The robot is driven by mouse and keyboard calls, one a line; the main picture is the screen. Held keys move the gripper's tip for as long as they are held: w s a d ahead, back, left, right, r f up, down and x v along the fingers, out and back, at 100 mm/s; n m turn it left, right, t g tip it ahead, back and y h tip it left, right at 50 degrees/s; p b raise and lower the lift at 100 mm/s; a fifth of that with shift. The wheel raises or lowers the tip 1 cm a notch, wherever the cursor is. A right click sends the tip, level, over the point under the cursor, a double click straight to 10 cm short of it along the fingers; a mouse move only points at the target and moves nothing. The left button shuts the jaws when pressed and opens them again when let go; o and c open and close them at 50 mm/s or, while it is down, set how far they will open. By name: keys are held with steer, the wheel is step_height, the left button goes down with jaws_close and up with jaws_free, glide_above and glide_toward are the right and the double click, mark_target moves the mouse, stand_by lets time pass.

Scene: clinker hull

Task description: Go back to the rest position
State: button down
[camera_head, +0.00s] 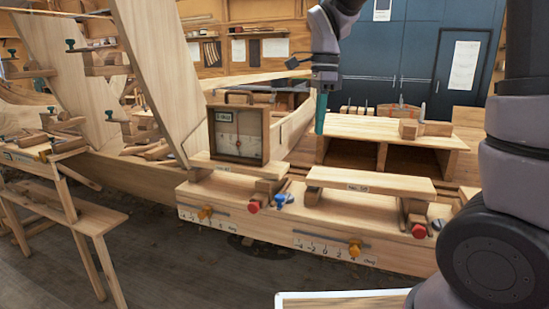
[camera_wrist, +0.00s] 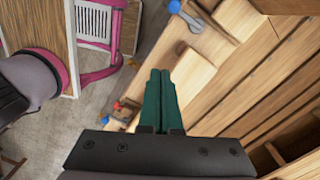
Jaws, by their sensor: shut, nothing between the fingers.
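My gripper (camera_head: 321,113) has green fingers and points down at the upper middle of the head view, above the wooden bench and just right of the boxed dial instrument. In the wrist view the green fingers (camera_wrist: 159,88) lie side by side, closed together, with nothing between them. The arm comes in from the right of the head view, and its upper part runs out of the frame.
The boxed dial (camera_head: 238,135) stands on a raised board. An open wooden shelf (camera_head: 385,132) stands behind. The hull planking (camera_head: 160,60) rises at left. Dark floor (camera_head: 170,270) is clear in front.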

steer(key=s+d+r+n+t, duration=0.3)
steer(key=s+d+n, duration=0.3)
steer(key=d, duration=0.1)
steer(key=s+d+r+n+t+y, duration=0.1)
steer(key=s+d+r+n+t, duration=0.3)
steer(key=s+d+n, duration=0.2)
steer(key=shift+s+d+t+y, duration=0.3)
steer(key=shift+s+d, duration=0.1)
